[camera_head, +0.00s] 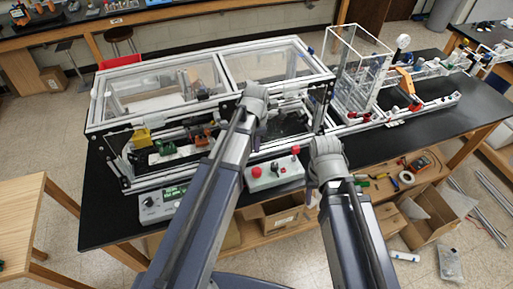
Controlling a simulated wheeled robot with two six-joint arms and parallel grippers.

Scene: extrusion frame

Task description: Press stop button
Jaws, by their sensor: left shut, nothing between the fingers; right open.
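A pale control box (262,181) with red buttons sits at the front edge of the black bench. I cannot read which is marked stop. My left gripper (255,141) is shut and empty, behind and above the box, partly hidden by its own arm. My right gripper (310,194) is open, to the right of the box, mostly hidden by its wrist. Neither visibly touches a button.
A framed machine with clear panels (165,85) stands behind the box. A second control box with a display (160,204) sits to the left. A clear enclosure (357,75) and rail stand at the right. Tools and tape (406,177) lie on the lower shelf.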

